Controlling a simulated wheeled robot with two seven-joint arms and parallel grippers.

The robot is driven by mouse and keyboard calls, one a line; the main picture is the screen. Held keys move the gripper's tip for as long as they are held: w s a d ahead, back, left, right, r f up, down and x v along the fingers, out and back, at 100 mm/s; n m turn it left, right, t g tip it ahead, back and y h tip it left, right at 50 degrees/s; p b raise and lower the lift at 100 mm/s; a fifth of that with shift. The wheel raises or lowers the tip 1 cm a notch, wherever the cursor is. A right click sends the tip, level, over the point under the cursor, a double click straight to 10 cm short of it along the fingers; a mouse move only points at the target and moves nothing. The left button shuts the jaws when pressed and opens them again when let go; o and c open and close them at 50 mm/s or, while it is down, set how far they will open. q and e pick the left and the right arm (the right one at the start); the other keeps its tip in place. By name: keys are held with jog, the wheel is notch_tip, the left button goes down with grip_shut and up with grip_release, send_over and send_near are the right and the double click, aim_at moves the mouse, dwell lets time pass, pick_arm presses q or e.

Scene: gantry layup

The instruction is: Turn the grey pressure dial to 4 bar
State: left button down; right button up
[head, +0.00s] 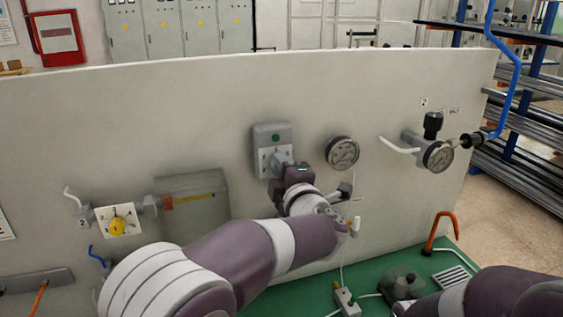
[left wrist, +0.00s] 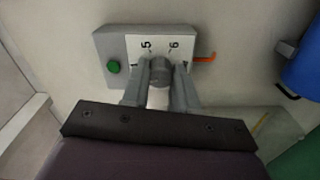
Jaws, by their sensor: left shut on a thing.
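The grey pressure dial (left wrist: 161,70) is a round knob on a white scale plate (left wrist: 118,48), with the marks 5 and 6 readable in the left wrist view. Its pointer and the mark 4 cannot be made out. My left gripper (left wrist: 162,78) is shut on the dial, one finger on each side. In the head view the grey box (head: 262,132) with a green button (head: 276,138) is on the upright panel, and my left gripper (head: 287,168) hides most of the dial. My right arm shows at the lower right, but its gripper is out of view.
A round gauge (head: 342,153) is right of the box; its reading is too small to tell. A yellow knob (head: 118,226) is far left and another gauge (head: 438,157) far right. A green bench top (head: 375,261) below carries a grey device (head: 403,283) and an orange hook (head: 437,230).

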pick_arm(q)
jog(key=shift+r+m+p, duration=0.2)
jog(key=shift+m+p, duration=0.25)
jog(key=shift+m, duration=0.35)
jog(key=c, duration=0.9)
grip_release()
jog(key=shift+o, duration=0.2)
jog(key=shift+w+a+f, duration=0.1)
jog(key=shift+w+f, duration=0.05)
jog(key=b+v, duration=0.3)
jog(key=v, duration=0.9)
jog(key=shift+s+b, duration=0.3)
jog(key=shift+s, duration=0.05)
